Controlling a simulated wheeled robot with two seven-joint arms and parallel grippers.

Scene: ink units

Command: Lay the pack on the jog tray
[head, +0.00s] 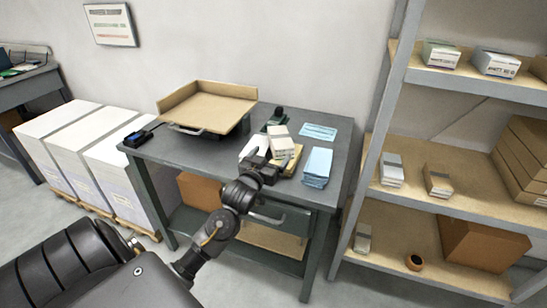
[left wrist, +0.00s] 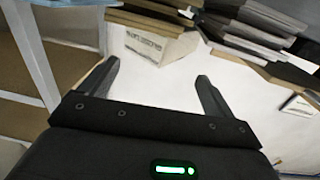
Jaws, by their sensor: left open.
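The jog tray (head: 215,105) is a tan tray with raised walls at the back and left, on the left part of the grey table. A pale block-shaped pack with a grey band (head: 279,138) rests on the table's right half; a light blue stack (head: 317,167) stands right of it. I cannot tell for certain which is the task's pack. My left gripper (head: 264,165) is just in front of the pale pack, over the table's front part. In the left wrist view its fingers (left wrist: 157,85) are apart with nothing between them. My right gripper is out of view.
A yellow-brown item (head: 291,161) lies beside the pale pack. A dark green device (head: 277,117) and a blue sheet (head: 318,132) are behind. A black item (head: 138,138) sits at the table's left corner. A shelf rack (head: 462,205) with boxes stands at right.

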